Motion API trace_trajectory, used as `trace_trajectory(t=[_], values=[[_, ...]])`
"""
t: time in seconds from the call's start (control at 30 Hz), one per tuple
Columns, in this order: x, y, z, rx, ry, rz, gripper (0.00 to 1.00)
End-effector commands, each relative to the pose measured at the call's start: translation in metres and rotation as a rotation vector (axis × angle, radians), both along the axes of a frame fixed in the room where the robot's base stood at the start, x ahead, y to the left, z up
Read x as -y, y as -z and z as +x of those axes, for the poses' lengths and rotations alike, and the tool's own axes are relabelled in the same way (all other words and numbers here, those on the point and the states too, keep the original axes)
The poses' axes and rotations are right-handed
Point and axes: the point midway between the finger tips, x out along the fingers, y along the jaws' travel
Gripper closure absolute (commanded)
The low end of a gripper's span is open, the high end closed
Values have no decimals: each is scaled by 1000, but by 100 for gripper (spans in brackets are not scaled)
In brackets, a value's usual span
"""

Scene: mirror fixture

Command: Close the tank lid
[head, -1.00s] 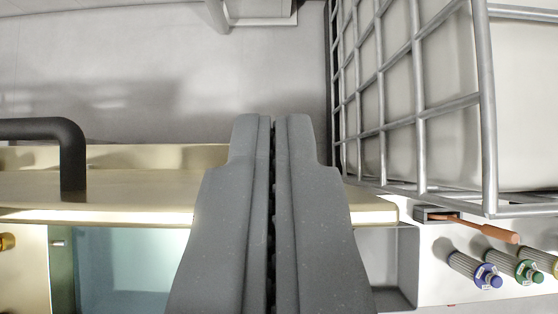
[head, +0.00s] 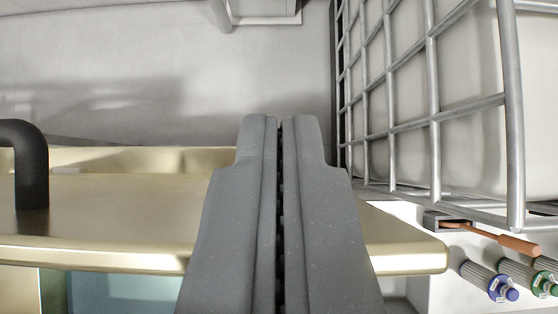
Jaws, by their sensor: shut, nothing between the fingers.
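The tank lid (head: 120,221) is a gold-coloured plate across the lower left and middle of the head view, with a dark curved handle (head: 32,165) at the far left. Its near edge runs level across the view. Below that edge a strip of the tank's teal interior (head: 125,293) shows, so the lid stands open at least in part. My gripper (head: 280,122) is shut and empty, in front of the lid and right of the handle. It hides part of the lid; whether it touches the lid I cannot tell.
A metal cage (head: 435,130) around a white container fills the upper right. Below it are an orange-handled tool (head: 500,236) in a dark holder and ribbed cylinders with blue (head: 502,288) and green (head: 545,284) ends. Grey floor (head: 150,70) lies behind the lid.

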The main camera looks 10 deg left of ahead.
Motion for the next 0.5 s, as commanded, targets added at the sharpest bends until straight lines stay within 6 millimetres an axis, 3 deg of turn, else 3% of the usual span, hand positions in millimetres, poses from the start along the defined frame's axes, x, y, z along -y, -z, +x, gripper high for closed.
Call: trace_trajectory(t=[0.5], values=[[0,1,-17,-3,-1,-2,100]])
